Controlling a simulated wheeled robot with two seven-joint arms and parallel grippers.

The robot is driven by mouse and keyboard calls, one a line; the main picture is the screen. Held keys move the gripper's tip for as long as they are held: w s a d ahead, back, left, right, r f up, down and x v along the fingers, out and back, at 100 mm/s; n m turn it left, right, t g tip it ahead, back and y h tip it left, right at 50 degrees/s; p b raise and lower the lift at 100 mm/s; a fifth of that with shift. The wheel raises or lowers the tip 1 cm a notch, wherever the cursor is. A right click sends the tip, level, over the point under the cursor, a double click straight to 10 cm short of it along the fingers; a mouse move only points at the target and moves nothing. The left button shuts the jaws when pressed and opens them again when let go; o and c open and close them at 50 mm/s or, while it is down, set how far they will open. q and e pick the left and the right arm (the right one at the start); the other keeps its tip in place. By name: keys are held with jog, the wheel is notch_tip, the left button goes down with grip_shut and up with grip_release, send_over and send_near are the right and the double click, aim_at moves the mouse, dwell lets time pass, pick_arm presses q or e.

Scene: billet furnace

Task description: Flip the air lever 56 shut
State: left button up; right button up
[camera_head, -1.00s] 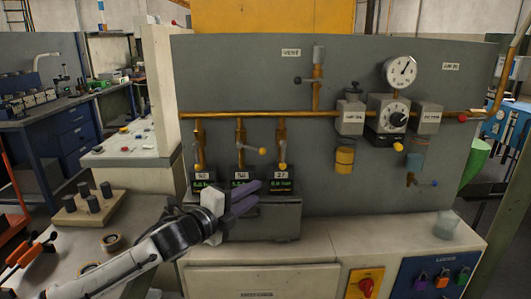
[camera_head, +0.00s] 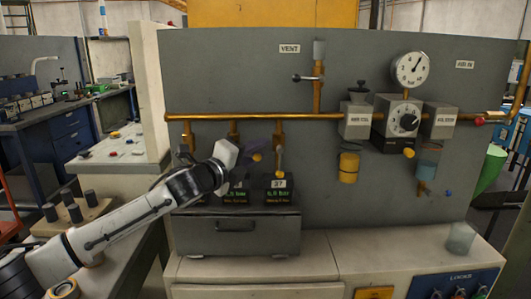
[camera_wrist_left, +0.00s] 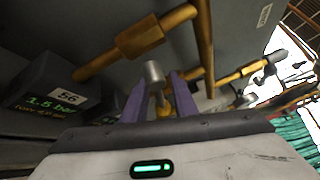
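The air lever 56 is the middle of three levers on the brass pipe; its yellow tip (camera_head: 257,157) sticks out to the right in the head view. My left gripper (camera_head: 262,147) is up at this lever, its dark purple fingers partly behind the wrist. In the left wrist view my left gripper (camera_wrist_left: 159,78) has its fingers apart, with a grey lever end (camera_wrist_left: 153,72) and something yellow between them. I cannot tell whether they touch. A box with the plate 56 (camera_wrist_left: 68,97) shows at the left there. My right gripper is not in view.
A grey drawer box (camera_head: 236,234) juts out below. The gauge (camera_head: 410,69) and regulator dial (camera_head: 401,121) stand further right on the panel.

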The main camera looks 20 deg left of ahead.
pick_arm(q)
jog(key=shift+w+d, duration=0.1)
jog(key=shift+c, duration=0.2)
grip_shut()
